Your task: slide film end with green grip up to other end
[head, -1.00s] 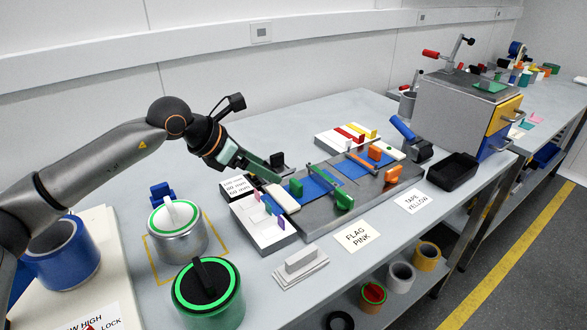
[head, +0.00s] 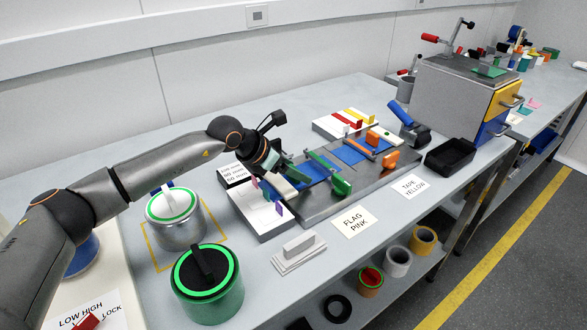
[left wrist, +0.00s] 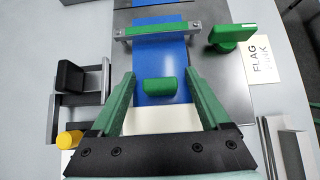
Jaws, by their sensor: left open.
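The film end's small green grip (left wrist: 160,86) stands on the blue film, near a white strip. My left gripper (left wrist: 162,76) is open, its two green fingers on either side of the grip with gaps. In the head view, my left gripper (head: 290,174) largely hides the grip. The other blue film end (head: 350,152) lies across the plate by orange grips (head: 390,160).
A white tray with coloured tabs (head: 262,214) stands in front of the plate's left end. A black block (left wrist: 70,76) sits left of the gripper in the wrist view. Two lidded pots (head: 208,285) (head: 178,232) stand nearer. A black bin (head: 451,157) is at right.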

